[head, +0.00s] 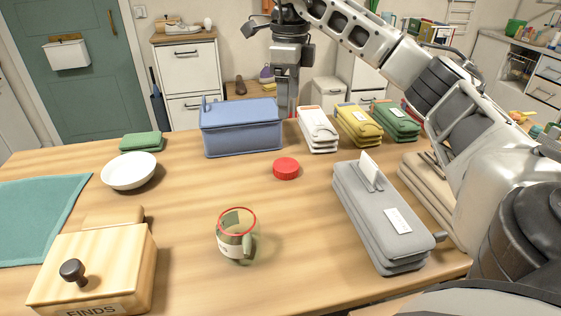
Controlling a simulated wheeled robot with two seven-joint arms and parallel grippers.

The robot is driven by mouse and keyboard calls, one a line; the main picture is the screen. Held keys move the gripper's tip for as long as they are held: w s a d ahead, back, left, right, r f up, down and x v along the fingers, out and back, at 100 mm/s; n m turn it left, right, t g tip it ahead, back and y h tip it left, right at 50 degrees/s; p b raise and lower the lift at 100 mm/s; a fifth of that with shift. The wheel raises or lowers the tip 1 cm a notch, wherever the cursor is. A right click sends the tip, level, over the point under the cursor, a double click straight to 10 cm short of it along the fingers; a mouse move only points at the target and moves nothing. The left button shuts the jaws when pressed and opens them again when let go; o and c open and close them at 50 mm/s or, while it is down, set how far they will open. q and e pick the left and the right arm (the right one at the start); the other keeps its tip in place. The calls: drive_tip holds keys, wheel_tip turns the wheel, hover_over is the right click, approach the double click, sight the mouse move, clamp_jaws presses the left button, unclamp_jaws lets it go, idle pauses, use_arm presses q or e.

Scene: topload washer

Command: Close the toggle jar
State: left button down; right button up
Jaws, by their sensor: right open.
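The toggle jar appears to be the open, mug-like vessel (237,240) at the front middle of the table. My right gripper (287,108) points down, open, beside the right end of the blue box, well behind the lid. Nothing shows in its jaws. My left gripper is out of view.
A blue box (240,128) stands at the back. A grey case (380,220) lies right of the jar; white (318,130), yellow (358,125) and green (395,122) cases lie behind it. A wooden box (100,265) and white bowl (129,171) are left. Table between jar and lid is clear.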

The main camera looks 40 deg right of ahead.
drive_tip(key=b, duration=0.3)
hover_over(285, 164)
drive_tip(key=f, duration=1)
drive_tip(key=shift+d+f, duration=0.15)
drive_tip(key=shift+d, duration=0.15)
drive_tip(key=shift+f, duration=0.3)
drive_tip(key=shift+a+f+p, duration=0.2)
drive_tip(key=shift+f, duration=1.1)
drive_tip(key=shift+a+f+p, duration=0.15)
drive_tip(key=shift+f, duration=1.15)
drive_tip(key=c, duration=1)
